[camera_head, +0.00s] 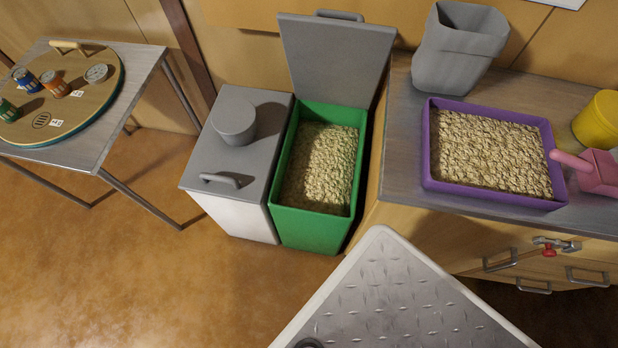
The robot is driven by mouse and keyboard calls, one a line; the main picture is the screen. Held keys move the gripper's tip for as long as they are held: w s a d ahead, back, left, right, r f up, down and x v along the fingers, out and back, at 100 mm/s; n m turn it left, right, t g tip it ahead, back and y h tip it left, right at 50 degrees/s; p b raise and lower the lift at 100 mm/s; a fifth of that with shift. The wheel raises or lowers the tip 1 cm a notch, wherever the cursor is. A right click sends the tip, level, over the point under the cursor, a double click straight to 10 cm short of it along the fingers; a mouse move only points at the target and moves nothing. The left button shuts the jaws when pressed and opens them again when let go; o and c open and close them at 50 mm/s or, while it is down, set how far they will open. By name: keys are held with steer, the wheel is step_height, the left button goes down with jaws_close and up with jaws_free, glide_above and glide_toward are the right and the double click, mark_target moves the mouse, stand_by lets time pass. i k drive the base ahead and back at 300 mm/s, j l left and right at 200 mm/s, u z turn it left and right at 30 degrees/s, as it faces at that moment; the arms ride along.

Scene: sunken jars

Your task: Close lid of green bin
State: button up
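The green bin (311,228) stands on the floor between a white bin and a wooden counter. It is filled with pale flakes that look like oats. Its grey lid (336,62) is raised, standing nearly upright at the back of the bin and leaning towards the wall. A grey handle (340,15) shows at the top edge of the lid. My gripper is not in view.
The white bin (237,212) on the left has a shut grey lid with a grey cup on it. The counter (398,150) on the right bears a purple tray (490,197), grey container (458,50), yellow tub (600,122) and pink scoop (597,172). Floor at left front is clear.

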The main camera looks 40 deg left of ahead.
mark_target(341, 61)
steer(key=j+u, duration=0.1)
steer(key=u, duration=1.45)
steer(key=i+z, duration=0.15)
steer(key=i, duration=0.2)
